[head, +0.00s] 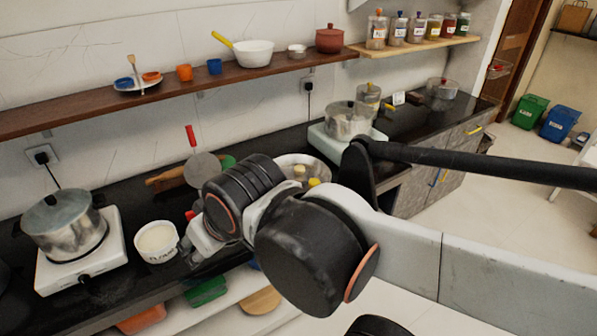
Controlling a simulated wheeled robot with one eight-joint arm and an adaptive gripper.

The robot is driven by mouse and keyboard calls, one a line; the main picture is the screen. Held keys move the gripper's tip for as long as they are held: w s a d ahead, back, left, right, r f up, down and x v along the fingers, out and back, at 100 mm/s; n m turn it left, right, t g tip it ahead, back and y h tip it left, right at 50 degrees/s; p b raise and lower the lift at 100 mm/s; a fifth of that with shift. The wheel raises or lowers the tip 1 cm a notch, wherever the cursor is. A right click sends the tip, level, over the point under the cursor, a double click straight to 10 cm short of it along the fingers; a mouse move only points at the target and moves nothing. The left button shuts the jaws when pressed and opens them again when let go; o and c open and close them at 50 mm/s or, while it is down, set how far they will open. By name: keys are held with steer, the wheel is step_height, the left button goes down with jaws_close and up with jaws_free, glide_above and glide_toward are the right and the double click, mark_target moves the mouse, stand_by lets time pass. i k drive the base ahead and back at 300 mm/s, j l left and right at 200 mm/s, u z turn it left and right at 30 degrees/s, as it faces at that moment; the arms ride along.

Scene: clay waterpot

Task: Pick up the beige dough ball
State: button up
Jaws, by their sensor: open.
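I cannot clearly make out a beige dough ball in the head view; it may be hidden behind my arm. My gripper (194,262) is over the front part of the dark counter, just right of a white tub (157,240) with pale contents. Its fingers are small and partly hidden by the wrist. It is open, and I see nothing held in it. A pale bowl (291,160) behind my arm is partly covered, with small yellowish things near it.
A pot (62,226) stands on a white stove at left. A rolling pin (166,179) and a red-handled round tool (202,166) are behind my gripper. Another pot (349,120) stands farther right. A wooden shelf (120,98) runs above. Lower shelves hold boards.

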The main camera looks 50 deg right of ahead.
mark_target(300, 169)
steer(key=z, duration=1.4)
steer(key=i+l+u, duration=0.4)
steer(key=i, duration=0.2)
steer(key=i+l+u, duration=0.45)
steer(key=l, duration=0.2)
steer(key=i, duration=0.05)
